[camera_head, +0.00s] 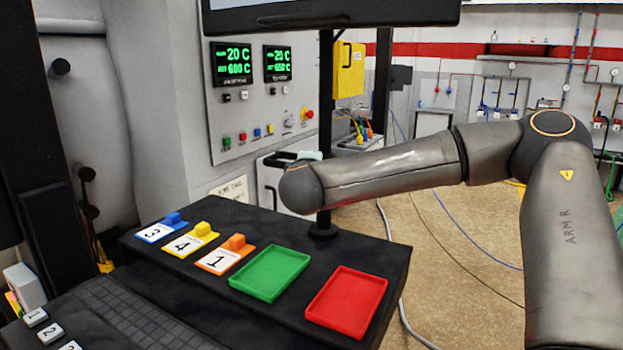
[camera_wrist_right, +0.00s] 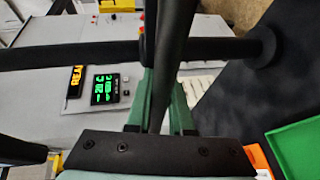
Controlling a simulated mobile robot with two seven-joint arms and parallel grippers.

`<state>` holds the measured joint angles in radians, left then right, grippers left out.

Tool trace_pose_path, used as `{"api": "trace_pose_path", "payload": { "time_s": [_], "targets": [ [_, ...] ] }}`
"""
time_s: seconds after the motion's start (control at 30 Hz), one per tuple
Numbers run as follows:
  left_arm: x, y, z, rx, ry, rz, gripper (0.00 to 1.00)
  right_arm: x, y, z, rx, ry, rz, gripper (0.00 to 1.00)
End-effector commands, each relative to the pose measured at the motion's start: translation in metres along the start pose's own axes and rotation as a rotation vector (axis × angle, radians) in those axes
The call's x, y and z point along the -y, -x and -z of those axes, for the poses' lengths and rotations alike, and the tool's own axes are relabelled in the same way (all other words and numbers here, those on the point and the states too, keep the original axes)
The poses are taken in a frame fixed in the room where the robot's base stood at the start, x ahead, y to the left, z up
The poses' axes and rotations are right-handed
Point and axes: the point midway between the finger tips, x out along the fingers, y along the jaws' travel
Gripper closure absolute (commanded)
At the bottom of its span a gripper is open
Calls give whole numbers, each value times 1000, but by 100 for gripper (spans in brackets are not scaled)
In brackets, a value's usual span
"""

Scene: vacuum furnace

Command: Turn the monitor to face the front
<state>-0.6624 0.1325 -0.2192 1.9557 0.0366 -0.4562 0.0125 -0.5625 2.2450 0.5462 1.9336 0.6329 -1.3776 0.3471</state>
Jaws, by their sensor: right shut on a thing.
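The monitor (camera_head: 335,12) is at the top of the head view, cut off by the frame; only its dark lower edge and a strip of pale face show. Its thin black post (camera_head: 326,95) rises from a round foot on the black console. In the wrist view the post (camera_wrist_right: 70,55) runs sideways to its foot (camera_wrist_right: 265,48). My right gripper (camera_wrist_right: 162,88) has its green fingers shut on a dark bar (camera_wrist_right: 176,35) that crosses the post. In the head view my right forearm hides most of this gripper. My left gripper is not in view.
The console (camera_head: 385,255) carries a green tray (camera_head: 270,273), a red tray (camera_head: 346,301), several numbered cards with coloured blocks (camera_head: 224,256) and a keyboard (camera_head: 140,315). The furnace panel (camera_head: 250,110) stands close behind the post. Open floor (camera_head: 460,260) lies right of the console.

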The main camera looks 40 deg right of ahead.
Motion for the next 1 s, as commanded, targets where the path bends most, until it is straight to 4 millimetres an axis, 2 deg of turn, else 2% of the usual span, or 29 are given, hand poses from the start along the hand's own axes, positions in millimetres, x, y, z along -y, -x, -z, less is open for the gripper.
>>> {"api": "trace_pose_path", "payload": {
  "time_s": [0.17, 0.67, 0.7, 0.93, 1.0],
  "targets": [
    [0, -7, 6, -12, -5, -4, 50, 0, 0, 1, 40, -9, -5, 100],
    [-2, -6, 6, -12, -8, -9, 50, -1, 0, 0, 55, -12, -6, 100],
    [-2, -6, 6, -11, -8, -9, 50, -1, 0, 0, 55, -12, -6, 76],
    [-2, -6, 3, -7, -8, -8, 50, -1, 0, 0, 55, -11, -5, 50],
    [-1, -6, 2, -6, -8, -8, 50, -1, 0, 0, 55, -11, -4, 50]
  ]
}}
